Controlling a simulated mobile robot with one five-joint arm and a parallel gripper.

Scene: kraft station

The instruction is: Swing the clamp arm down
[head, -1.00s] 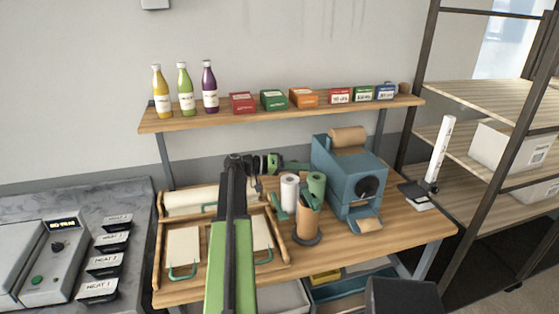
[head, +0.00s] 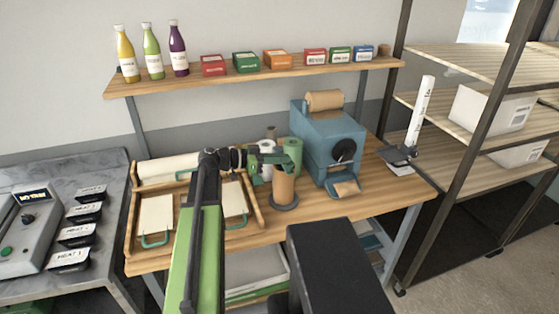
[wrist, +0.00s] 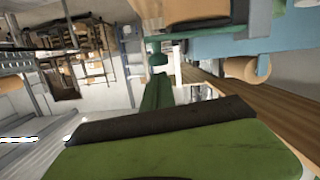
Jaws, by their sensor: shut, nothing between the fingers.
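A white upright bar (head: 421,110) stands on a small dark and pale base (head: 397,160) at the right end of the wooden table in the head view. It looks like the clamp arm, raised and leaning slightly right. My gripper (head: 287,160) is shut and empty in front of the green and white rolls, well to the left of the bar. Whether it touches the rolls cannot be told. In the wrist view my gripper's green and black body fills the bottom, with a narrow green part (wrist: 158,92) ahead; the bar cannot be made out there.
The blue dispenser (head: 328,140) with a brown paper roll stands between my gripper and the bar. A brown cylinder (head: 284,188) stands on a dark round base close below my gripper. A dark-framed shelf rack (head: 470,140) stands right of the table. A bottle shelf (head: 250,76) runs above.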

